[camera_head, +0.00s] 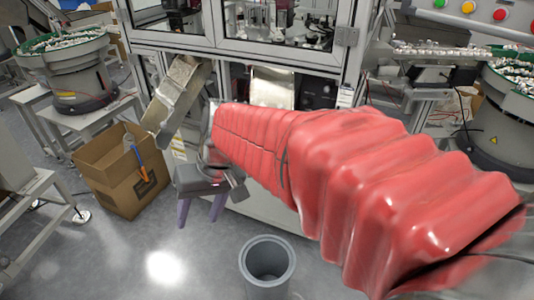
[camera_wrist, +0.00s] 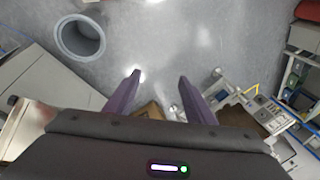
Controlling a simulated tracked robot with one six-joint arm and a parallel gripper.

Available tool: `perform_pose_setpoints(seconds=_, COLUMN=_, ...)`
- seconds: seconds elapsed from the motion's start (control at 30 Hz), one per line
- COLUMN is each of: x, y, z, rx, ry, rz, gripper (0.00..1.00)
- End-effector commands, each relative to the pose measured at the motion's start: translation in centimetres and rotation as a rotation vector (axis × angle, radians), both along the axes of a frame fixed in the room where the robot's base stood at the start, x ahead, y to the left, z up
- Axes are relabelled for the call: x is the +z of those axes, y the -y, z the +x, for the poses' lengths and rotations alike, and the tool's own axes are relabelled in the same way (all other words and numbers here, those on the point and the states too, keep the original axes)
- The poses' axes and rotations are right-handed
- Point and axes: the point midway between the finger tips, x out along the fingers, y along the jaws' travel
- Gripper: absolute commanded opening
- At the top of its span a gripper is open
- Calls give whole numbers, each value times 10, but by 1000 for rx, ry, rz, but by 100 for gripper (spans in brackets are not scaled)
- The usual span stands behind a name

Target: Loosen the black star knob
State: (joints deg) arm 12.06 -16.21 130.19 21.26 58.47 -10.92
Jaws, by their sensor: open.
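I cannot make out the black star knob in either view; my red-sleeved arm covers much of the middle of the head view. My gripper (camera_head: 199,219) points down over the floor in front of the machine, its two purple fingers apart with nothing between them. It also shows in the wrist view (camera_wrist: 160,77), with grey floor between the open fingers. A slanted metal chute (camera_head: 178,97) comes out of the machine behind and above my gripper, apart from it.
An open cardboard box (camera_head: 120,170) with an orange-handled tool stands left of my gripper. A grey bin (camera_head: 267,262) stands on the floor to its right. Bowl feeders (camera_head: 65,65) and (camera_head: 500,110) flank the machine.

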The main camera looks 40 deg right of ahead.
Motion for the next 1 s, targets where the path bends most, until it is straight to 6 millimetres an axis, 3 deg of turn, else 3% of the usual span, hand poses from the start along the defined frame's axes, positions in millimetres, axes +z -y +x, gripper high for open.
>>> perform_pose_setpoints(seconds=0.53, x=30, y=-1, z=-67, rx=99, ry=228, rz=-275, gripper=49)
perform_pose_setpoints(seconds=1.0, x=34, y=3, z=-79, rx=115, ry=294, rz=-336, gripper=49)
